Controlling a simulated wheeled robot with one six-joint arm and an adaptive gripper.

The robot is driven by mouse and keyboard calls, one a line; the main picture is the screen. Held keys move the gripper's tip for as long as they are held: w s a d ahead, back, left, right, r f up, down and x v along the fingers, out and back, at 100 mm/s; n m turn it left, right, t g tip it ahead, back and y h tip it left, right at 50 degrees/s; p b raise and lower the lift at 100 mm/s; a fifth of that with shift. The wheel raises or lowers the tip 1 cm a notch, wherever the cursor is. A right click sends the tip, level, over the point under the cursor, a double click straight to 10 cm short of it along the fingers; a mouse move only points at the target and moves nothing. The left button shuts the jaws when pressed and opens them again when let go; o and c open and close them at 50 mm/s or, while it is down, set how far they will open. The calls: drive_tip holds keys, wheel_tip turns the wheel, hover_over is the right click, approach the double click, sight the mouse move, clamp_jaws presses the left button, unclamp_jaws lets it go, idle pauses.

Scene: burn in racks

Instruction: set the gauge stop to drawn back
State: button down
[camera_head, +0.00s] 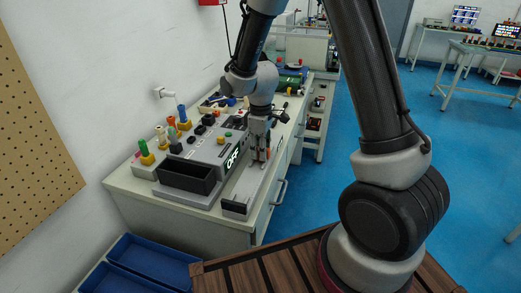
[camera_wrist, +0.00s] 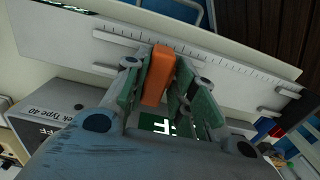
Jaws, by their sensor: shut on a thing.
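The gauge stop is an orange block (camera_wrist: 158,72) on a long pale rail (camera_wrist: 225,62) with scale marks, seen in the wrist view. My gripper (camera_wrist: 160,88) has its green-padded fingers on both sides of the block and is shut on it. In the head view, my gripper (camera_head: 259,156) points down over the rail (camera_head: 240,203) along the bench's right side. Only a small orange part (camera_head: 267,153) of the stop shows there; the fingers hide the rest.
A grey instrument box (camera_head: 207,150) with a lit green OFF display (camera_head: 232,158) stands left of the rail. A black open bin (camera_head: 187,180) is in front of it. Several coloured knobbed parts stand at the bench's left. Blue trays (camera_head: 150,262) lie below.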

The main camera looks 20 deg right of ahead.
drive_tip(key=w+d, duration=0.2)
drive_tip(key=w, duration=0.1)
drive_tip(key=w+d, duration=0.2)
drive_tip(key=w, duration=0.1)
drive_tip(key=w+d, duration=0.2)
drive_tip(key=w, duration=0.1)
drive_tip(key=shift+d, duration=0.25)
drive_tip(key=c, duration=1.3)
unclamp_jaws()
drive_tip(key=shift+s, duration=0.1)
wheel_tip(320, 180, up, 12)
